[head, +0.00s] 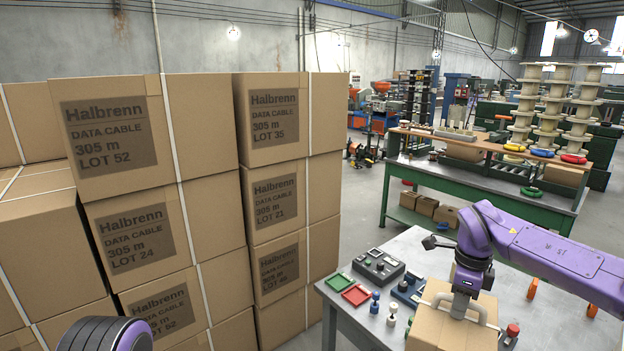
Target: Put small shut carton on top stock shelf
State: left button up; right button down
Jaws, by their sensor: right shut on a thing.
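A small brown carton (438,334) with its top shut is at the bottom right, cut off by the picture's lower edge. My right gripper (464,305) comes down on the carton's top from above and is shut on it. I cannot tell whether the carton rests on the grey table (405,246) or hangs just above it. A raised wooden shelf (470,142) runs above the green bench farther back; I cannot tell whether it is the stock shelf. Part of my left arm shows at the bottom left, but its gripper is out of view.
Tall stacks of large Halbrenn cartons (205,125) fill the left side. Pale spools (553,105) stand at the back right. Floor shows between the stacks and the green bench.

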aim_at(439, 327)
jog(key=s+a+f+n, duration=0.1)
jog(key=n, duration=0.2)
jog(key=s+a+f+n, duration=0.1)
jog(key=a+n, duration=0.1)
jog(key=n, duration=0.1)
jog(key=s+a+f+n, duration=0.1)
jog(key=a+n, duration=0.1)
jog(key=n, duration=0.2)
jog(key=s+a+f+n, duration=0.4)
jog(key=s+a+n, duration=0.25)
jog(key=n, duration=0.75)
notch_tip(439, 327, down, 15)
jog(key=b, duration=1.4)
jog(key=shift+w+a+r+b, duration=0.15)
jog(key=shift+w+r+b, duration=0.05)
jog(key=shift+b, duration=0.15)
jog(key=shift+s+r, duration=0.1)
